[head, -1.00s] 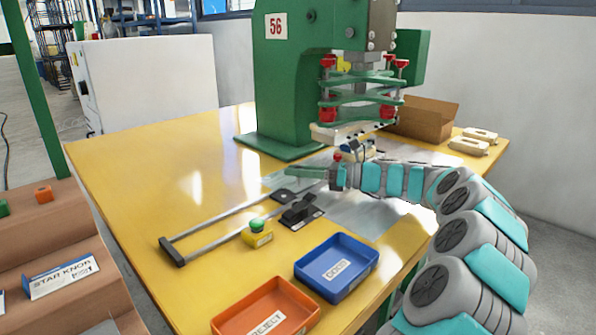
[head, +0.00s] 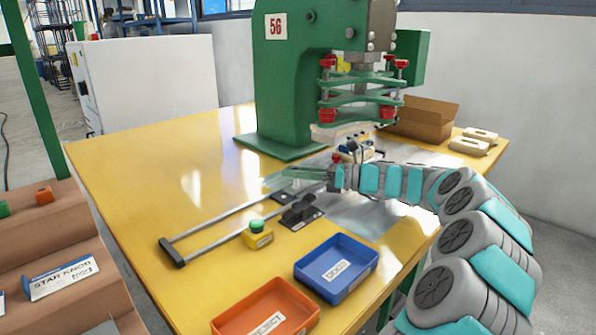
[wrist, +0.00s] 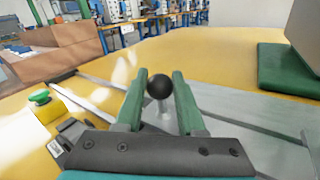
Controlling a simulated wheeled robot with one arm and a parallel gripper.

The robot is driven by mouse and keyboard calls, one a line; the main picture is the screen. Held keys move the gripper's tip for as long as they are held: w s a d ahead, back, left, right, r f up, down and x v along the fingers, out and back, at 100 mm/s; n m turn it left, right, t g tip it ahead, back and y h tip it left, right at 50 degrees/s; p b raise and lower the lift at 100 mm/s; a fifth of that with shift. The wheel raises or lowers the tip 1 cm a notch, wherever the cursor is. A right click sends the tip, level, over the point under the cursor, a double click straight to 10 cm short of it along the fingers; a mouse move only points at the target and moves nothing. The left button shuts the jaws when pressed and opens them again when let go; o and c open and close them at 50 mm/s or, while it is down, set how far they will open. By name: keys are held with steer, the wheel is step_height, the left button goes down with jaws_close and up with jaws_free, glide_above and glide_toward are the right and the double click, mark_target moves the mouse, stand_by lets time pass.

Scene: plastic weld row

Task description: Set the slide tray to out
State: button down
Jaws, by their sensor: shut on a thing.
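The slide tray is a flat grey metal plate (head: 385,212) on the yellow table, with two rails running out to a dark end bar (head: 172,252) at the front left. In the wrist view, a black ball knob on a pale post (wrist: 160,87) stands between my two green fingers. My gripper (head: 290,173) is shut on this knob, low over the tray; it also shows in the wrist view (wrist: 160,98). The knob is hidden in the head view. A small fixture with a red ball (head: 336,157) sits under the press head, partly hidden by my wrist.
The green press (head: 283,85) stands behind the tray. A green button on a yellow box (head: 257,236) and a dark block (head: 302,212) are beside the rails. The blue bin (head: 337,268) and orange bin (head: 262,310) are near the front edge. The left tabletop is clear.

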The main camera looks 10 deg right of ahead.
steer(key=shift+s+a, duration=0.55)
steer(key=shift+a, duration=0.25)
steer(key=shift+s+a, duration=0.5)
steer(key=shift+a, duration=0.25)
steer(key=c, duration=0.5)
jaws_free()
steer(key=shift+v, duration=3.95)
